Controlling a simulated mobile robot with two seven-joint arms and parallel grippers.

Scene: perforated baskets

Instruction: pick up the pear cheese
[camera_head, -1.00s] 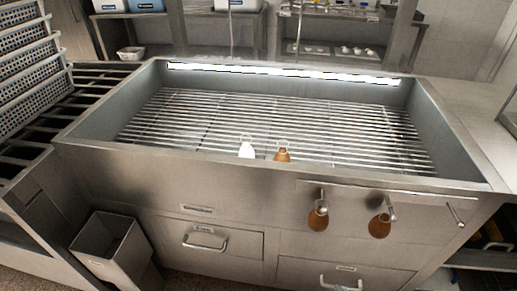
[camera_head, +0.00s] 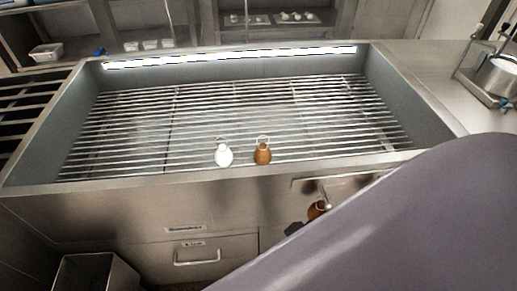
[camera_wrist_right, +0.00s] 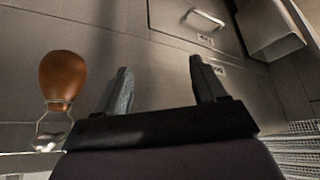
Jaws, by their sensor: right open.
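A brown pear cheese (camera_head: 318,209) hangs on the front of the steel basin, partly hidden by my right arm. A brown pear cheese hanging by a cord and metal fitting also shows in the right wrist view (camera_wrist_right: 62,75), left of the fingers and apart from them. My right gripper (camera_wrist_right: 160,72) is open, with nothing between its fingers, facing the drawer front. A white pear-shaped cheese (camera_head: 224,155) and a brown one (camera_head: 262,154) are at the near side of the basin's grate, side by side. My left gripper is not in view.
The basin's front rim (camera_head: 130,183) runs between the grate and the front panel. A drawer handle (camera_head: 197,258) sticks out below, also in the wrist view (camera_wrist_right: 205,18). An open bin (camera_head: 85,270) stands lower left.

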